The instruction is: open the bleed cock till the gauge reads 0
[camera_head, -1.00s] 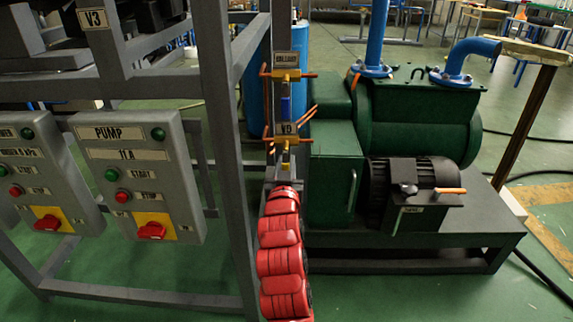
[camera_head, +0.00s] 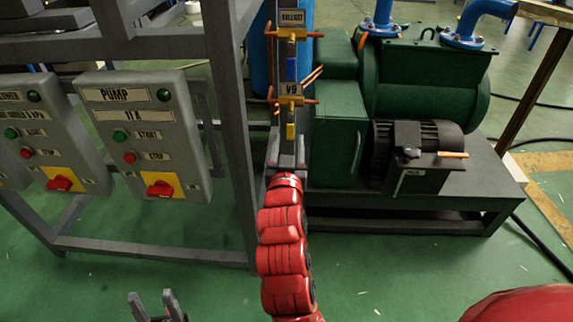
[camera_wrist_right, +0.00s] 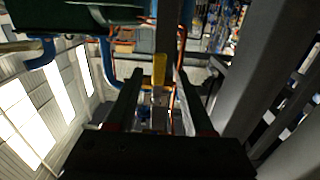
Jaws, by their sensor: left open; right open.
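A small valve labelled V9 (camera_head: 291,88) sits on a vertical line on the frame post in the head view, with a yellow handle (camera_head: 291,131) hanging below it. My right gripper (camera_head: 287,150) is open just below this handle, pointing up at it. In the right wrist view the yellow handle (camera_wrist_right: 160,70) shows between the open fingertips (camera_wrist_right: 160,85); I cannot tell whether they touch it. My left gripper (camera_head: 158,305) is open and empty at the bottom left of the head view. No pressure gauge can be made out, and no valve is labelled as the bleed cock.
A valve labelled BALLAST (camera_head: 291,32) is above V9. The grey frame post (camera_head: 232,120) stands close on the left, with the PUMP switch box (camera_head: 145,135) beyond. The green pump (camera_head: 425,75) and its motor (camera_head: 418,150) stand right. Green floor (camera_head: 390,280) lies open in front.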

